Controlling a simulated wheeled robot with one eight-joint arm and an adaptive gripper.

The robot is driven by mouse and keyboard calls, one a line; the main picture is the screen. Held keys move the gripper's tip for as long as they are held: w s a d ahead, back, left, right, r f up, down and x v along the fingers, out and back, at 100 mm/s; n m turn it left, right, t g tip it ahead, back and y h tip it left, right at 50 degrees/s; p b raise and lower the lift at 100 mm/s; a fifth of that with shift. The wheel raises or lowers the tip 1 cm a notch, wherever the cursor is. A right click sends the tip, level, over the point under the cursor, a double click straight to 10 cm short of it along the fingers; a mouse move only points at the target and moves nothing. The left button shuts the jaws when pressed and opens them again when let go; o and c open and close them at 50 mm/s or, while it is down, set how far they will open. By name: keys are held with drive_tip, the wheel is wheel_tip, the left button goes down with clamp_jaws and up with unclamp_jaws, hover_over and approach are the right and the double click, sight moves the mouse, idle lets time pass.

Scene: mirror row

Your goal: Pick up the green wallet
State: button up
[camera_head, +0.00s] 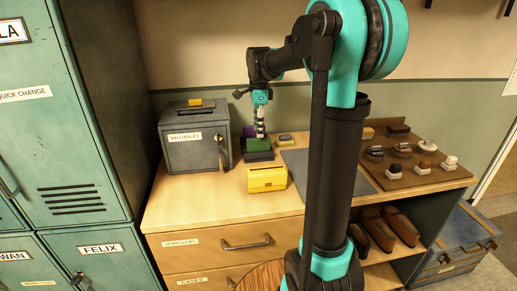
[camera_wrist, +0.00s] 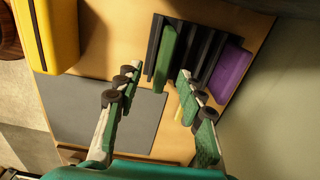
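The green wallet (camera_wrist: 164,58) stands on edge in a black slotted rack (camera_wrist: 204,52) in the wrist view. It also shows in the head view as a green block (camera_head: 258,144) in the dark rack on the counter, beside the grey box. My gripper (camera_wrist: 158,72) is open, with its two fingers apart and the wallet between and beyond their tips. In the head view my gripper (camera_head: 260,132) points down just over the wallet. I cannot tell whether the fingers touch it. A purple item (camera_wrist: 231,72) stands at the rack's right side.
A yellow box (camera_head: 267,179) stands in front of the rack. A grey box labelled valuables (camera_head: 197,138) is to the left. A grey mat (camera_head: 296,163) lies to the right, then a brown board (camera_head: 420,176) with brushes and small items. Lockers (camera_head: 75,130) stand left.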

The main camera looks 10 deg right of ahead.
sight(259, 140)
drive_tip(key=shift+w+f, duration=0.15)
drive_tip(key=shift+f, duration=1.4)
drive_tip(key=shift+w+f, duration=0.15)
drive_tip(key=shift+f, duration=1.4)
clamp_jaws()
